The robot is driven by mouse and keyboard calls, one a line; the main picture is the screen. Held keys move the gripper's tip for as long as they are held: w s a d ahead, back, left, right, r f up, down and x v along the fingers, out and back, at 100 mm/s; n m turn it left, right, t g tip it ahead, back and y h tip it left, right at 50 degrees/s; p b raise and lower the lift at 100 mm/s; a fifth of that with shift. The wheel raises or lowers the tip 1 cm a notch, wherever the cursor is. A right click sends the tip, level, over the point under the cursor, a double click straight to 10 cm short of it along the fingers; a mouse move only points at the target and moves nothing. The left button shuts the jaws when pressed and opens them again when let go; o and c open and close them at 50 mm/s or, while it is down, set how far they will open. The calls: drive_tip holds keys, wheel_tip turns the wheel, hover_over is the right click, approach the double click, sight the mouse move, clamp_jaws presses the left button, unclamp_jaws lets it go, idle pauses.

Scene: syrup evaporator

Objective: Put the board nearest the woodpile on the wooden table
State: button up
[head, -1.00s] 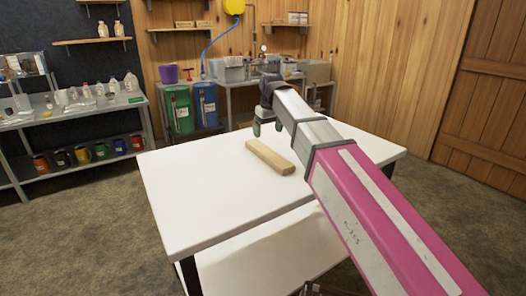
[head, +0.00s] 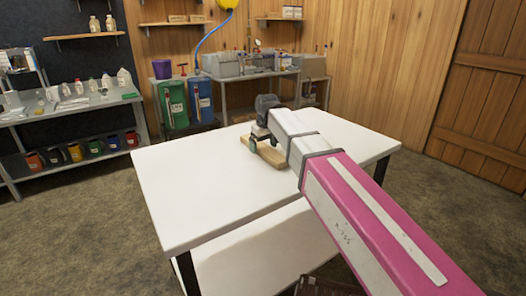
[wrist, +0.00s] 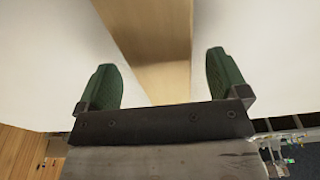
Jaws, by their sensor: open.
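One wooden board (head: 262,152) lies flat on the white-topped table (head: 200,195), near its far side. In the head view my arm covers part of it. The board also shows in the wrist view (wrist: 155,45), running between my two green fingers. My gripper (wrist: 162,85) is open, with a finger on each side of the board and a gap to both. It also shows in the head view (head: 258,140), low over the board. No woodpile shows in these frames, and I cannot tell whether this table is the wooden one.
A shelf bench (head: 70,108) with bottles and colored cans stands at the left. Green and blue drums (head: 175,103) and a grey bench (head: 235,82) with equipment stand behind the table. A wooden door (head: 490,95) is at right. The rest of the tabletop is clear.

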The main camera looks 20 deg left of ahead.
drive_tip(key=shift+a+f, duration=0.1)
drive_tip(key=shift+f, duration=0.6)
drive_tip(key=c, duration=1.2)
drive_tip(key=shift+c, duration=0.2)
drive_tip(key=shift+r, duration=0.15)
